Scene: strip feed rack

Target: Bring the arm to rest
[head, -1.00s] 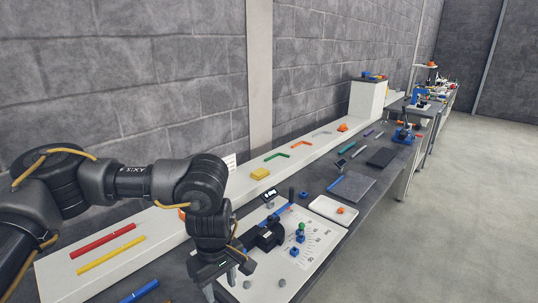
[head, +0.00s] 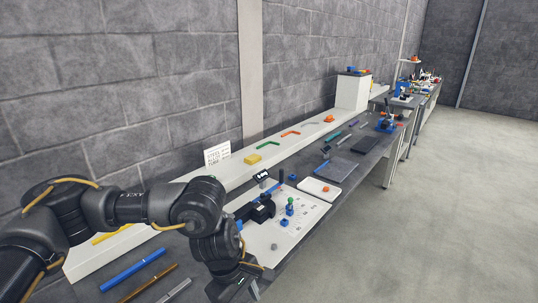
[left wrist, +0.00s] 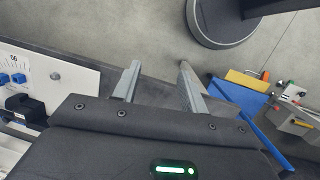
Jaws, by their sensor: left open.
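My left arm comes in from the left in the head view, and its gripper (head: 250,287) points down at the bottom of the picture, near the front edge of the dark bench. In the left wrist view its two fingers (left wrist: 158,82) are spread apart with nothing between them. Below them lie the bench edge and the grey floor. My right gripper is not in either view.
A white board (head: 300,221) with a black device and blue pegs lies close to my left arm. A white tray (head: 333,194) holds an orange piece. A blue strip (head: 132,270) lies on the bench. A white ledge (head: 226,174) runs along the wall. The floor at right is clear.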

